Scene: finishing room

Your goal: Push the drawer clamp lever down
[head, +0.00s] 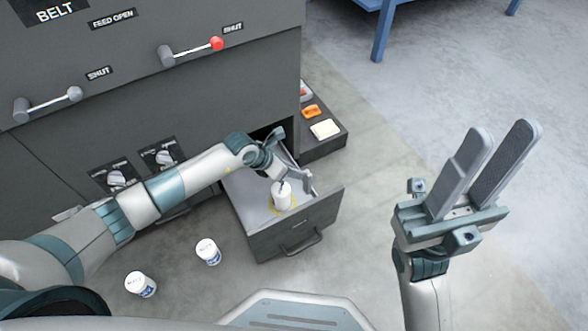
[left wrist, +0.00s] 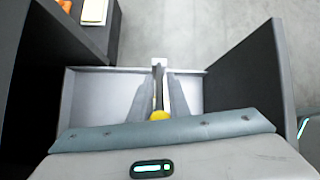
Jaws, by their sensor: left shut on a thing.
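The open drawer (head: 262,243) sticks out low from the grey cabinet. In the left wrist view the clamp lever is a dark bar with a yellow knob (left wrist: 160,115), beside an upright grey bracket (left wrist: 157,72) at the drawer wall. My left gripper (left wrist: 160,86) is shut on the lever, one finger on each side. In the head view this gripper (head: 287,170) is inside the drawer and mostly hides the lever; its angle is unclear. A white jar (head: 283,198) stands in the drawer by a yellow ring. My right gripper (head: 502,132) is open and empty, away to the right.
Two white jars (head: 208,252) (head: 140,284) stand on the floor left of the drawer. A dark ledge (head: 322,148) behind the drawer holds an orange item (head: 312,111) and a pale block (head: 325,129). Two lever handles (head: 216,43) (head: 74,94) project from the cabinet.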

